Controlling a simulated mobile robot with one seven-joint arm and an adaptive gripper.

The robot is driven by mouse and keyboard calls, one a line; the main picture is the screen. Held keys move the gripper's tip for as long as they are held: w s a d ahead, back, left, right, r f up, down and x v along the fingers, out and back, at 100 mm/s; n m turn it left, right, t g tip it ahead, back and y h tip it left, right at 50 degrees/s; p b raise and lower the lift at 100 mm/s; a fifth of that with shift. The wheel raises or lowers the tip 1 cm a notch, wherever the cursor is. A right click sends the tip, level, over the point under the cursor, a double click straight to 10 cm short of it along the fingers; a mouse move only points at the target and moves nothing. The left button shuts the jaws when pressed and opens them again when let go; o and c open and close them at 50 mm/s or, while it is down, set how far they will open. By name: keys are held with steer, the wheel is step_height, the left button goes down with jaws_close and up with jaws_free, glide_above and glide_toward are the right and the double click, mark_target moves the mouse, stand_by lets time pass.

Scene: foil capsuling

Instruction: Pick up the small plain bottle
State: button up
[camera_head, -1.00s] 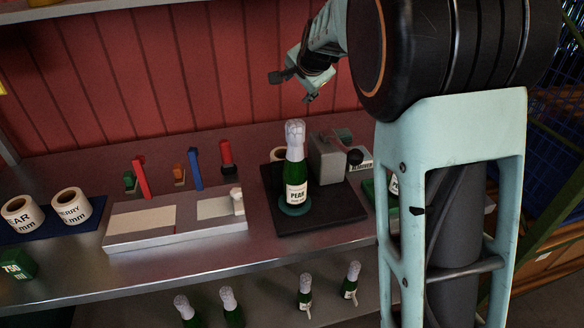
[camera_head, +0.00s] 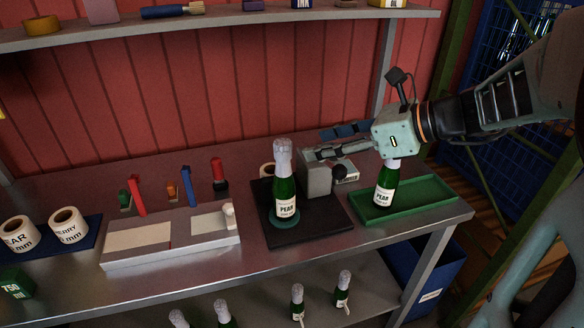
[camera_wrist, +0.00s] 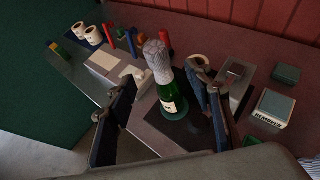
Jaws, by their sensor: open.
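No bottle is clearly marked as the small plain one. A green bottle (camera_head: 286,195) with white foil and a PEAR label stands upright on a round green pad on a black base. In the wrist view this bottle (camera_wrist: 168,97) shows between my open fingers, beyond them. Another PEAR bottle (camera_head: 385,186) stands in the green tray (camera_head: 440,203); its top is hidden behind my gripper. Several foil-topped bottles (camera_head: 222,313) stand on the lower shelf, some with small tags. My gripper (camera_head: 318,144) is open and empty, pointing left, right of the pad bottle.
A grey device (camera_head: 315,176) stands beside the pad bottle, below my fingers. A light grey block (camera_head: 165,248), coloured tools and label rolls (camera_head: 68,225) fill the left. An upper shelf (camera_head: 240,30) runs above; a red wall stands behind. A blue bin (camera_head: 430,277) stands at right.

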mark_target(283, 151)
steer(key=x, duration=1)
steer(key=shift+a, duration=0.4)
steer(key=shift+c, duration=0.3)
jaws_close()
